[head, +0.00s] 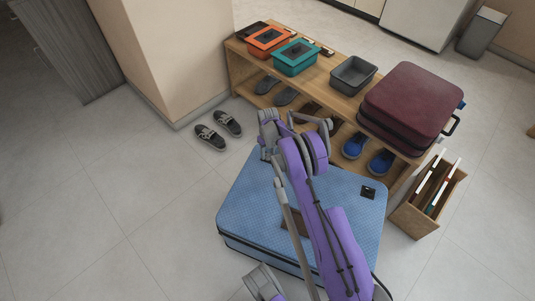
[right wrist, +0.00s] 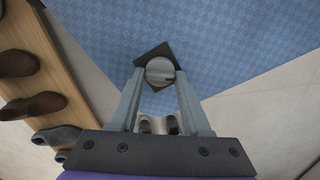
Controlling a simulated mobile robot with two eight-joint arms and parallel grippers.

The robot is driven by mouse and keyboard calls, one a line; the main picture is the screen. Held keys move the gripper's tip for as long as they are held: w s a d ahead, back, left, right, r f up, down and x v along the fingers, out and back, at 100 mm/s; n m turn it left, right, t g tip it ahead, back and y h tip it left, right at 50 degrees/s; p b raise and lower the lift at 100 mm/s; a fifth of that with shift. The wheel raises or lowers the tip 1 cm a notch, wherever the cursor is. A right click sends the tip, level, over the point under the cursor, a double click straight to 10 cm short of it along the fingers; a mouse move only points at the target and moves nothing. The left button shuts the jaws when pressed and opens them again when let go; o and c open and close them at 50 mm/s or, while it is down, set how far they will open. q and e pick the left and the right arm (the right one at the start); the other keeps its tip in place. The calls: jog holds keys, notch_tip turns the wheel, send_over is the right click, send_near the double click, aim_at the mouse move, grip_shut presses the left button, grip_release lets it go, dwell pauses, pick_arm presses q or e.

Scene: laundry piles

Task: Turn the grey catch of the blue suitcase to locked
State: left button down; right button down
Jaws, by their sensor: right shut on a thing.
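The blue suitcase (head: 240,205) lies flat on the floor in the head view, and its patterned top fills the upper part of the right wrist view (right wrist: 230,40). The grey catch (right wrist: 160,68) is a round knob on a dark square plate, near the suitcase's edge. My right gripper (right wrist: 159,76) is shut on the catch, one finger on each side. I cannot tell from the knob which way it is set. In the head view my purple arm crosses the suitcase and hides the catch and fingertips.
A wooden bench (head: 342,103) with shoes below runs behind the suitcase, carrying bins and a maroon suitcase (head: 412,105). A small dark plate (head: 368,193) is on the blue suitcase's right part. A wooden box (head: 416,217) stands at right.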

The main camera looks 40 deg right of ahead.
aim_at(268, 154)
jog(key=m+b, duration=0.1)
jog(key=m, duration=0.4)
jog(key=shift+m, duration=0.3)
jog(key=m, duration=0.5)
dwell(0.4)
jog(key=shift+c, duration=1.8)
grip_release()
notch_tip(268, 154, up, 11)
jog(key=p, duration=0.2)
jog(key=shift+p, duration=0.3)
